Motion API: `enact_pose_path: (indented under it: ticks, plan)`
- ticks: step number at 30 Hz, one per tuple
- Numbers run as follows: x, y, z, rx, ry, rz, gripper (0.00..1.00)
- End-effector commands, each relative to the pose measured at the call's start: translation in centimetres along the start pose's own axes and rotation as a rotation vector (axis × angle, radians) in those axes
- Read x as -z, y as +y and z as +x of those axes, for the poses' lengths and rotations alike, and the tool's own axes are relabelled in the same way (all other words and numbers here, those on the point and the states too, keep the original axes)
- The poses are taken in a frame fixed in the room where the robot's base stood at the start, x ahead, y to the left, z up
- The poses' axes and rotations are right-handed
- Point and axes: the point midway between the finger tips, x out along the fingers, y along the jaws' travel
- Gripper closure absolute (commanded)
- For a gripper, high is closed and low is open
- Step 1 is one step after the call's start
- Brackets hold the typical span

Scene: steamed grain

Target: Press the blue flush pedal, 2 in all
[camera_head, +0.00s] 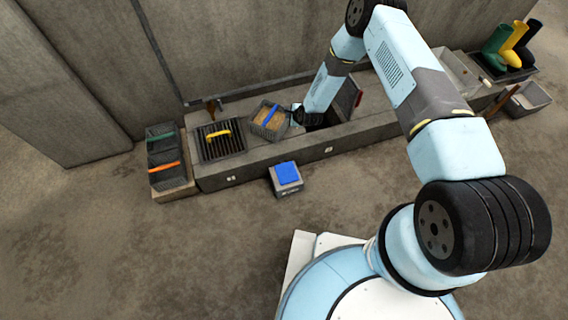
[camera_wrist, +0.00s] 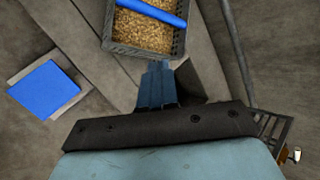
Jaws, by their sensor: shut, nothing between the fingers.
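The blue flush pedal (camera_head: 287,173) is a flat blue pad on a grey block on the floor in front of the low concrete bench. In the wrist view the blue pedal (camera_wrist: 44,89) lies at the left, apart from my gripper. My gripper (camera_wrist: 158,66) is shut and empty, with its fingertips near the edge of a dark basket of grain (camera_wrist: 122,47). In the head view my gripper (camera_head: 300,112) is over the bench, up and to the right of the pedal. I cannot tell whether it touches the basket.
The grain basket with a blue handle (camera_head: 270,117) sits tilted on the bench (camera_head: 262,157). A grate with a yellow handle (camera_head: 217,134) is left of it. Dark baskets (camera_head: 161,150) stand far left, colored boots (camera_head: 512,45) far right. Floor around the pedal is clear.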

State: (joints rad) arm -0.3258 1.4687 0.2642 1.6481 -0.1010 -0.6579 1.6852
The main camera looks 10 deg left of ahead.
Motion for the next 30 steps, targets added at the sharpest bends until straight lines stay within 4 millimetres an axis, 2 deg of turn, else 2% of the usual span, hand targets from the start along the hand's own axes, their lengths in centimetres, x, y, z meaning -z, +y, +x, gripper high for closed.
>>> enact_pose_path:
  ticks: [1, 6, 9, 12, 18, 30]
  plan:
    - [0.1, 2.6, 1.1, -0.003, -0.005, 0.037, 1.00]
    - [0.2, 9.4, 3.5, 0.009, -0.017, 0.156, 1.00]
    - [0.3, 12.6, 4.4, 0.015, -0.022, 0.210, 1.00]
    - [0.4, 14.8, 4.9, 0.020, -0.025, 0.250, 1.00]
    - [0.5, 16.6, 5.2, 0.026, -0.028, 0.284, 1.00]
    - [0.6, 16.7, 5.4, 0.026, -0.027, 0.284, 1.00]
